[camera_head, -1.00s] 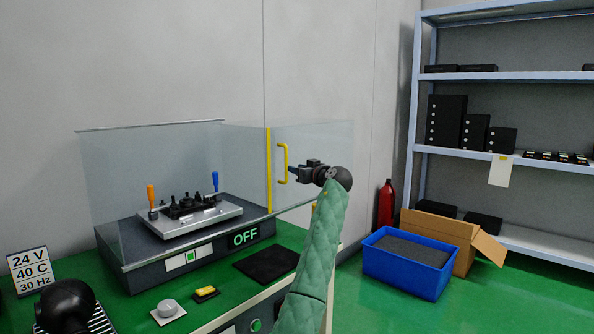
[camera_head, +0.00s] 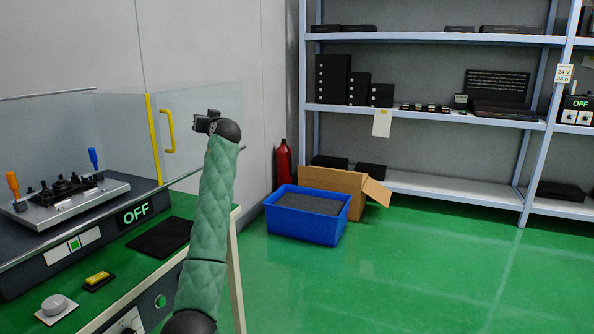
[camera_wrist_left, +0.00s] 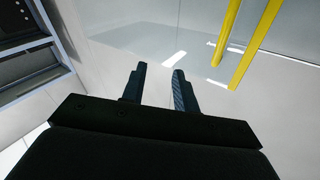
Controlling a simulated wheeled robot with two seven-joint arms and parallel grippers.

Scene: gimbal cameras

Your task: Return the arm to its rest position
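My left arm, in a green quilted sleeve, reaches up from the bottom of the head view. Its dark gripper (camera_head: 199,124) is just right of the yellow handle (camera_head: 169,132) on the clear enclosure door (camera_head: 205,140), apart from it. The left wrist view shows the two fingers (camera_wrist_left: 158,82) spread with nothing between them. Yellow bars (camera_wrist_left: 240,50) stand beyond and to the right of the fingers there. My right gripper is in neither current view.
The green bench (camera_head: 105,275) holds the enclosure with its OFF display (camera_head: 135,213), a dark mat (camera_head: 160,237) and a grey knob (camera_head: 55,305). A blue bin (camera_head: 300,230), cardboard box (camera_head: 375,190), red extinguisher (camera_head: 283,160) and shelves (camera_head: 440,118) stand beyond. Green floor at right is clear.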

